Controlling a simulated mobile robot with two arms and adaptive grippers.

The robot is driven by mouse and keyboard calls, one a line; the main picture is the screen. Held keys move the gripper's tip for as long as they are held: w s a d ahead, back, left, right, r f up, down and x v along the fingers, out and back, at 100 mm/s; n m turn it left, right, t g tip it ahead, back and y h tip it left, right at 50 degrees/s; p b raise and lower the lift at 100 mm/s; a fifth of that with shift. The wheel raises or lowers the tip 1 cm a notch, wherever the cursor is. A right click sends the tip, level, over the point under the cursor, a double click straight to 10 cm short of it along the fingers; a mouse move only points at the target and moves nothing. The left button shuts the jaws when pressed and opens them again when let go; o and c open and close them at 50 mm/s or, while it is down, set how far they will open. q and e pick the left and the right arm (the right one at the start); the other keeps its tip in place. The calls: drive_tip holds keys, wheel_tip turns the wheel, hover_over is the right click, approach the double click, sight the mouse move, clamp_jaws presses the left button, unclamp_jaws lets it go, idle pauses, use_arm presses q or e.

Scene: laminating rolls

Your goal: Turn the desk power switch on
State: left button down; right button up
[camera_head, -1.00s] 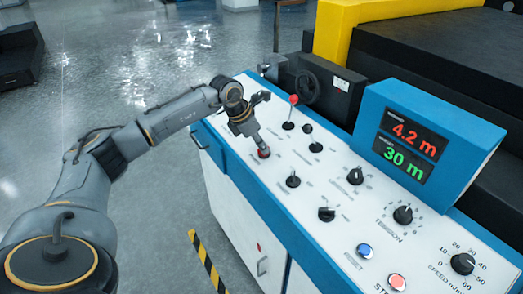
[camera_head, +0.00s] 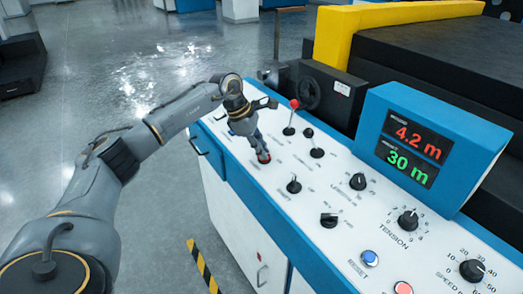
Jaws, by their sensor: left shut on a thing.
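A red-based switch (camera_head: 264,158) sits at the far left end of the white control desk (camera_head: 290,222). Its label is too small to read, so I cannot tell for sure that it is the power switch. My left gripper (camera_head: 262,152) points down on it from above. Its fingers are shut on the switch and hide most of it, so its setting cannot be read. My right gripper is out of view.
Close by stand a red-ball lever (camera_head: 294,104), a black-ball lever (camera_head: 309,133) and a black switch (camera_head: 294,185). Black knobs, a blue button (camera_head: 370,258) and a red button (camera_head: 403,287) lie further right. A blue display box (camera_head: 430,140) stands at the back.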

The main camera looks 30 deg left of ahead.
use_arm(q)
drive_tip(key=shift+f, duration=0.15)
drive_tip(key=c, duration=1.4)
unclamp_jaws()
drive_tip(key=shift+a+r, duration=0.1)
drive_tip(key=shift+r, duration=0.25)
drive_tip(key=v, duration=1.1)
drive_tip(key=shift+r, duration=0.2)
drive_tip(key=shift+s+f, duration=0.1)
